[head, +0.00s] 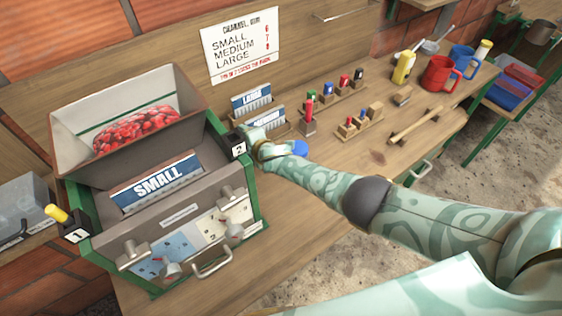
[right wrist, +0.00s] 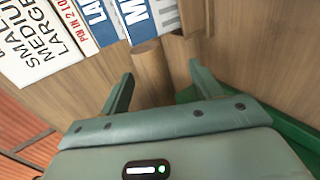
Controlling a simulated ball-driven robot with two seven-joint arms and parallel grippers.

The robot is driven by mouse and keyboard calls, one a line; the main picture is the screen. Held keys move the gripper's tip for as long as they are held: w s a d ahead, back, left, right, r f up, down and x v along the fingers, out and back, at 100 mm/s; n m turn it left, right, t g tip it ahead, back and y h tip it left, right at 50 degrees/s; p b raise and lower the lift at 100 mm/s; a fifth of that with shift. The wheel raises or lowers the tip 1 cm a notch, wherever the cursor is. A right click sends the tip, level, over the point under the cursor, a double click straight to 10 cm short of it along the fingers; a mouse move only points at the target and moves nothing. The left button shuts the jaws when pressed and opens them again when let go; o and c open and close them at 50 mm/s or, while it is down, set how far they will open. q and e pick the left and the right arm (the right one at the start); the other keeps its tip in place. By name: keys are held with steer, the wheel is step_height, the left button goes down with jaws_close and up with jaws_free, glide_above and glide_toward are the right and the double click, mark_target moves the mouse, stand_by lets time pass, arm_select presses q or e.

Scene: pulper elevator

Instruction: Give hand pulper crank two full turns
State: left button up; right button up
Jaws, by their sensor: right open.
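The hand pulper (head: 180,210) stands at the left of the bench, with red cherries (head: 135,133) in its hopper and a blue SMALL plate (head: 158,183) in front. My right gripper (head: 247,133) is at the pulper's right side, by the black tag marked 2 (head: 237,147). In the right wrist view my right gripper (right wrist: 158,75) is open, with a wooden cylinder (right wrist: 149,66) between or just beyond its fingers. I cannot tell whether it is the crank handle or whether the fingers touch it. The crank is not clearly visible in the head view. My left gripper is out of view.
A yellow-tipped lever (head: 57,213) with tag 1 is on the pulper's left. LARGE and MEDIUM plates (head: 252,99) stand behind my gripper. A blue round thing (head: 300,148) shows beside my forearm. Small tools, a wooden rod (head: 420,125) and mugs (head: 437,75) are farther right.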

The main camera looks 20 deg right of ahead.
steer(key=w+a+r+t+p, duration=0.2)
steer(key=w+r+p, duration=0.25)
steer(key=r, duration=0.95)
steer(key=p+v, duration=0.5)
steer(key=v, duration=0.1)
steer(key=shift+s+d+n+y, duration=0.25)
steer(key=shift+n+y, duration=0.05)
steer(key=shift+d+r, duration=0.1)
steer(key=shift+r, duration=0.05)
